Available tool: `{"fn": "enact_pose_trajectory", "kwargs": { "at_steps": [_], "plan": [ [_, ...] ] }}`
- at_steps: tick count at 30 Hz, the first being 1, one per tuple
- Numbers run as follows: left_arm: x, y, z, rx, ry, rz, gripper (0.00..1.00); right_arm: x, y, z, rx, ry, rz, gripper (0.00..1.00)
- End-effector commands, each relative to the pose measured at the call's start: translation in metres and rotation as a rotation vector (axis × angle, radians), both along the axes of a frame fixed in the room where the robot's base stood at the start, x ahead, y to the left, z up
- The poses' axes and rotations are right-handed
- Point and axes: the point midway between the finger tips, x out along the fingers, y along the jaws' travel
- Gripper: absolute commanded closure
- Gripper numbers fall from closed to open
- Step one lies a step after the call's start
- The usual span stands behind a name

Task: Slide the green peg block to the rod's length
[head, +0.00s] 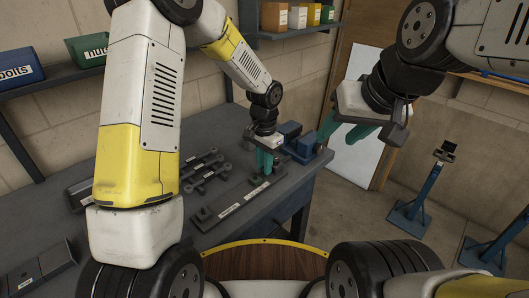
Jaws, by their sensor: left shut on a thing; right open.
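My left gripper (265,165), with green fingers, points down at the table's right part and is shut on the small green peg block (258,180). The fingers partly hide the block. It sits on a long dark base bar (225,207) with pale labels, near that bar's far end. My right gripper (345,130), also green-fingered, is open and empty in the air, right of the table. I cannot tell for sure which dark piece is the rod.
Several dark tube parts (203,170) lie on the table left of the base bar. A blue vise (300,145) stands at the table's far right corner. Blue and green bins (90,48) sit on a wall shelf. Blue stands (425,200) are on the floor at right.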

Motion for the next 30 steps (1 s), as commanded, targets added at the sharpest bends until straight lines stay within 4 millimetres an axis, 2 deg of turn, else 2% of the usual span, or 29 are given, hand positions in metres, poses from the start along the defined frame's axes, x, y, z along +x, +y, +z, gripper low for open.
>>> {"fn": "enact_pose_trajectory", "kwargs": {
  "at_steps": [20, 30],
  "plan": [
    [0.001, 0.000, 0.001, 0.000, -0.001, 0.000, 1.00, 0.000, 0.000, 0.000, 0.000, 0.000, 0.000, 0.53],
    [-0.018, 0.019, 0.001, 0.000, -0.003, 0.001, 1.00, 0.000, 0.000, 0.000, 0.000, 0.000, 0.000, 0.53]
  ]
}}
